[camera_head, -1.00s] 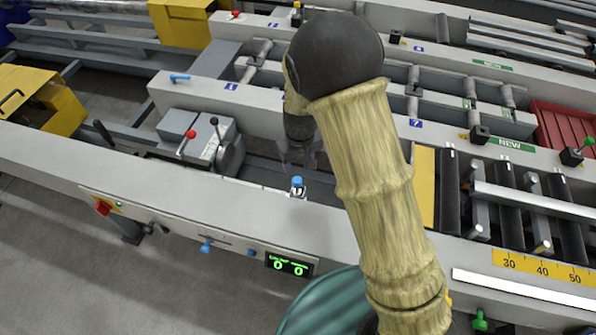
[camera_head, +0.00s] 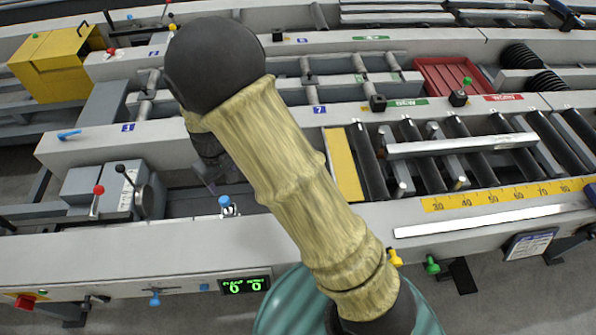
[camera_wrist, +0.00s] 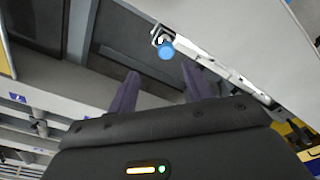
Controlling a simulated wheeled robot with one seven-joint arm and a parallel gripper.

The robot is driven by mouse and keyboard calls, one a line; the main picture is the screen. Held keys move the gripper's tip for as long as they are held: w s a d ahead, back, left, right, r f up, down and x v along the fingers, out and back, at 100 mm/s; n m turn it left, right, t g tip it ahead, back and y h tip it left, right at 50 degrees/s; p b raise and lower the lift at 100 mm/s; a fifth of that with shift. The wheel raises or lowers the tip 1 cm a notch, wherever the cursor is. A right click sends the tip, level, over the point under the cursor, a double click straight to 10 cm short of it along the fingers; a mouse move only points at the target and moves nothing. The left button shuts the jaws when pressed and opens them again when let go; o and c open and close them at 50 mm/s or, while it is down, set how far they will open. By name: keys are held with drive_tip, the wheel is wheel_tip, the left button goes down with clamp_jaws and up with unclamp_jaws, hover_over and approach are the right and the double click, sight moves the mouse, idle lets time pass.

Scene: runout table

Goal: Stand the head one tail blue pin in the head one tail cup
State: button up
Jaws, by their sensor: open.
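A pin with a blue head (camera_head: 225,201) shows upright at a small metal and white holder (camera_head: 231,211) on the inner edge of the near beam. How deep it sits is too small to tell. In the wrist view the blue head (camera_wrist: 166,50) is round, beside the holder's black and white end (camera_wrist: 157,36). My gripper (camera_head: 210,186) hangs just up and left of it, partly hidden. Its two dark fingers (camera_wrist: 160,84) are apart and empty. The blue head lies beyond their tips, apart from them. Another blue pin (camera_head: 69,134) lies on the middle beam, left of a "1" label.
Rollers (camera_head: 410,130) and a yellow plate (camera_head: 343,165) lie to the right. A green counter display (camera_head: 244,286) is on the near beam's front.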

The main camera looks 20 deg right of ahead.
drive_tip(key=s+d+r+m+t, duration=0.1)
drive_tip(key=s+d+r+m, duration=0.2)
drive_tip(key=d, duration=0.7)
drive_tip(key=s+d+r+m+t, duration=0.1)
drive_tip(key=s+d+r+m, duration=0.3)
drive_tip(key=s+d+r, duration=0.4)
drive_tip(key=s+d, duration=0.1)
drive_tip(key=d, duration=0.2)
drive_tip(key=shift+s+d, duration=0.25)
drive_tip(key=shift+w, duration=0.1)
